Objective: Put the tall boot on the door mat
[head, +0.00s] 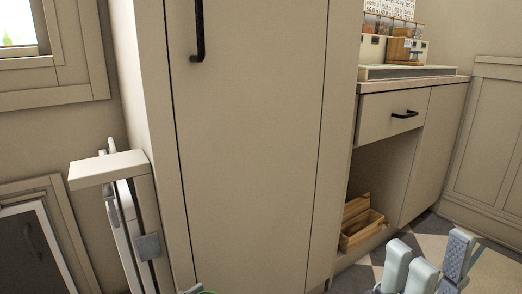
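I see neither the tall boot nor the door mat in the head view. My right gripper (433,262) is at the bottom right, above the checkered floor. Its pale blue-grey fingers stand apart, with two on the left side and one on the right, and nothing shows between them. Only a small pale tip of what looks like my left gripper (195,290) shows at the bottom edge, so its state is hidden.
A tall beige cabinet (250,140) fills the middle. Right of it, a counter with a drawer (390,118) has an open bay holding a wooden crate (362,237). A pale ledge (108,168) juts out at left. Checkered floor (430,243) shows at lower right.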

